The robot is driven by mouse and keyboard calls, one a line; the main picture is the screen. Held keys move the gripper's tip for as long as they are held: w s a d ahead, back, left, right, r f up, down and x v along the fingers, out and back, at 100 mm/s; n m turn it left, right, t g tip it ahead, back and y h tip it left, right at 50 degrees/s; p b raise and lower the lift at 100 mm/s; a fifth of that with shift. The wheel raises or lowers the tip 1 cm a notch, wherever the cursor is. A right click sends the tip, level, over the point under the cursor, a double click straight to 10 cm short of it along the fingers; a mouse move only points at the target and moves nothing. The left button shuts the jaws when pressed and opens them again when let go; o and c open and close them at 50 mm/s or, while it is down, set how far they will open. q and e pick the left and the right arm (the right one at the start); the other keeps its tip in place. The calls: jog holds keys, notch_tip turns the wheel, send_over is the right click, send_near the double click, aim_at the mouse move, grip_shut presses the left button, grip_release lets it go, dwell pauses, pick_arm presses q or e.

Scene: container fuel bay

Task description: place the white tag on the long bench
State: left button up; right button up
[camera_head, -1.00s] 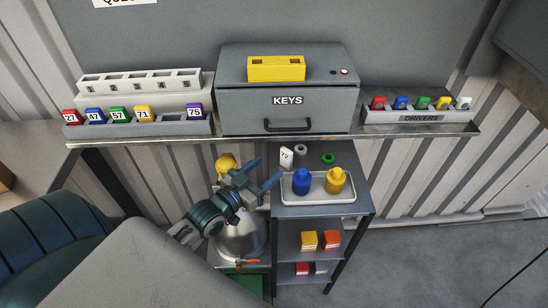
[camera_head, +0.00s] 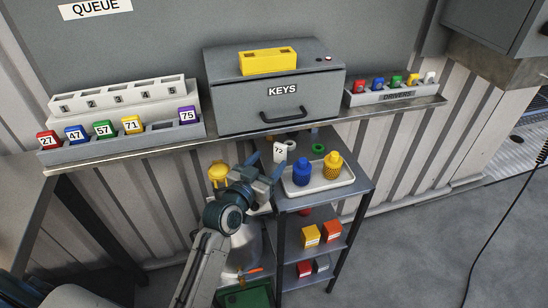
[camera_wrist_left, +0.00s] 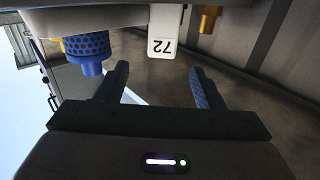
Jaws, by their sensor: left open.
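The white tag (camera_head: 279,152), marked 72, is at the back left of the small shelf unit's top. It also shows in the left wrist view (camera_wrist_left: 162,46), upside down, ahead of the fingers. My left gripper (camera_head: 266,166) is open and empty, just in front of the tag at the unit's left edge. In the left wrist view its fingers (camera_wrist_left: 158,85) are spread, with the tag beyond the gap. The long bench (camera_head: 232,138) runs along the wall above, carrying the racks and the KEYS box. My right gripper is out of view.
The queue rack (camera_head: 170,138) has an empty gap between the yellow 71 and purple 75 tags. The KEYS box (camera_head: 310,105) overlooks the unit.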

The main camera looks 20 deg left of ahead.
aim_at(279, 148)
pick_arm(q)
jog(key=w, duration=0.2)
jog(key=shift+w+d, duration=0.3)
jog(key=shift+w, duration=0.4)
jog(key=shift+w+d+f+p, duration=0.1)
jog(key=shift+w+p, duration=0.15)
jog(key=shift+w, duration=0.5)
jog(key=shift+w+d+p, duration=0.15)
jog(key=shift+w+p, duration=0.1)
jog(key=shift+w, duration=0.55)
jog(key=shift+w+d+f+p, duration=0.1)
jog(key=shift+w+p, duration=0.15)
jog(key=shift+w, duration=0.5)
jog(key=shift+r, duration=0.1)
jog(key=c, duration=1.1)
jog(key=shift+c, duration=0.2)
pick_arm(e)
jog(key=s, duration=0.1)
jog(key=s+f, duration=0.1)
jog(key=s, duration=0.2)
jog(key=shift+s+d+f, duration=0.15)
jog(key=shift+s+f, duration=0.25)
